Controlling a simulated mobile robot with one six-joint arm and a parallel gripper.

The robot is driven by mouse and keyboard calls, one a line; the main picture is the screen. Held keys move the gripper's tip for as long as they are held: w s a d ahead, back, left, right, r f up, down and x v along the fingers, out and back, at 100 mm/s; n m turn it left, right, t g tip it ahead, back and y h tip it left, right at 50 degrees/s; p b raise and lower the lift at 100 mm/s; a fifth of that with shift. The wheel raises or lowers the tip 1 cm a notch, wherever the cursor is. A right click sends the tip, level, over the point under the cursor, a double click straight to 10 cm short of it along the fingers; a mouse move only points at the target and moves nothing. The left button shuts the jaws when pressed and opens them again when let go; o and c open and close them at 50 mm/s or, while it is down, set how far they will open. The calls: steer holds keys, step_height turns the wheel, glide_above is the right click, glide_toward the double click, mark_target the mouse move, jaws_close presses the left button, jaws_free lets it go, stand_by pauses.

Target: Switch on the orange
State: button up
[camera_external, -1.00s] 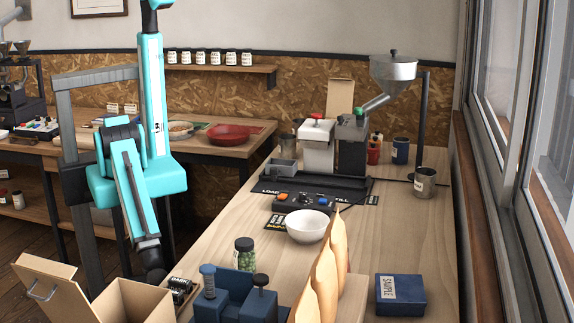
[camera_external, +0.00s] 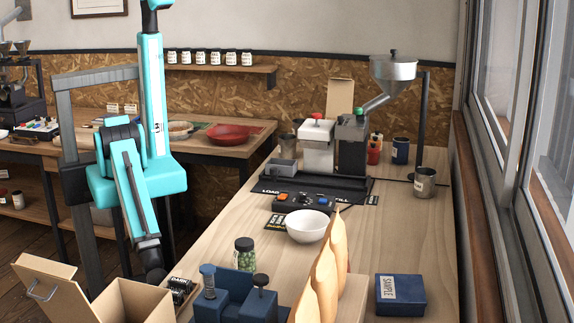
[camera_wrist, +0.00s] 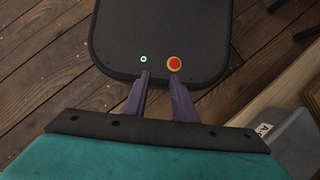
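A dark control box (camera_external: 302,203) sits on the wooden bench in front of the black machine base.
A white bowl (camera_external: 307,226) stands just in front of the control box. A blue sample box (camera_external: 401,296) lies at right.

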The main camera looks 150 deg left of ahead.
steer(key=shift+w+r, duration=0.1)
steer(key=c, duration=0.4)
steer(key=shift+w+r, duration=0.2)
jaws_close()
steer(key=w+a+r+n+t+h+p, duration=0.1)
steer(key=w+r+n+p, duration=0.2)
steer(key=w+r, duration=0.7)
steer(key=w+a+r+n+t+p, duration=0.1)
steer(key=w+a+r+n+p, duration=0.15)
steer(key=r, duration=1.25)
steer(key=w+a+r+n+t+h+p, duration=0.1)
steer(key=w+r+n+p, duration=0.25)
steer(key=w+r, duration=0.7)
steer(key=s+a+r+n+t+y+b, duration=0.1)
steer(key=a+r+n, duration=0.5)
steer(key=a, duration=0.5)
steer(key=a+r+n+y+b, duration=0.1)
steer(key=a+r+n, duration=0.3)
steer(key=a+r, duration=0.55)
steer(key=s+a+r+n+y+b, duration=0.1)
steer(key=s+a+r+n, duration=0.2)
steer(key=a, duration=0.6)
steer(key=s+a+r+n+b, duration=0.1)
steer(key=s+a+r+n, duration=0.2)
steer(key=a, duration=0.6)
steer(key=shift+s+a+r+n+y, duration=0.15)
steer(key=shift+a+r+n+y, duration=0.25)
steer(key=shift+r+n, duration=0.65)
steer(key=shift+d+r, duration=0.1)
steer(key=shift+r, duration=0.05)
